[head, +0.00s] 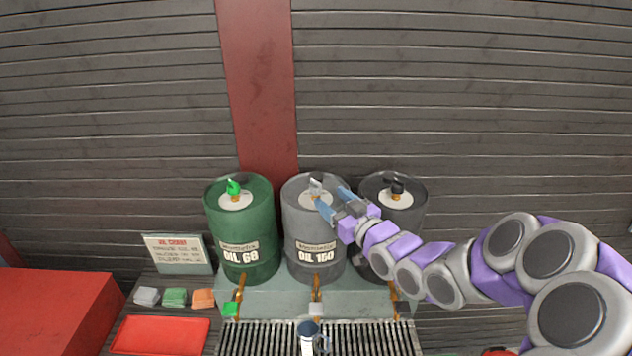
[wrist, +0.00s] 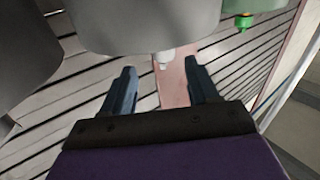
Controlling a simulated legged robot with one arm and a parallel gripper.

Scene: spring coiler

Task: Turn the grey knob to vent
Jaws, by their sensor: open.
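The grey knob (head: 316,186) stands on a white disc on top of the grey OIL 150 drum (head: 301,222), the middle of three drums. My gripper (head: 332,199) is open beside the knob, on its right, with its fingers pointing toward it. In the wrist view my gripper (wrist: 160,72) has its two blue fingers spread apart. A small pale knob (wrist: 163,60) shows just beyond and between the fingertips, below the drum's grey shape (wrist: 145,22). Nothing is between the fingers. I cannot tell whether a finger touches the knob.
A green drum (head: 260,200) with a green knob (head: 234,187) stands left, and a dark drum (head: 415,195) with a black knob (head: 397,186) right.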

